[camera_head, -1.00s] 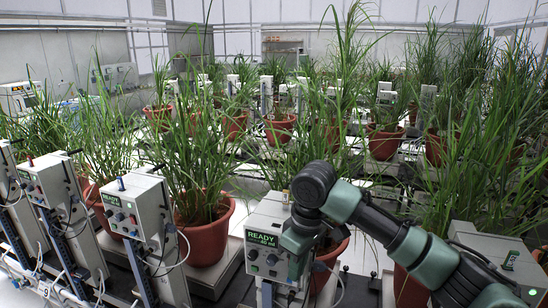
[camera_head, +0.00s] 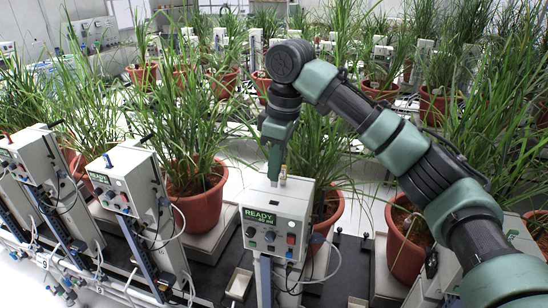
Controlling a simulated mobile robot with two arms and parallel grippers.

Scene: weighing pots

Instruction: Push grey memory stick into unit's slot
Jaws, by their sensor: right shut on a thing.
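The unit (camera_head: 275,200) is a pale box with a green READY display, knobs and a red button on its front. My right gripper (camera_head: 276,168) points down just above the unit's top face. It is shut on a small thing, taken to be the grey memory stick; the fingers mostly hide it. My left gripper is not in view.
Similar units (camera_head: 127,188) stand in a row to the left, one with a blue piece on top. Potted grasses (camera_head: 196,205) stand beside and behind the units. A cable (camera_head: 337,262) loops at the unit's right side.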

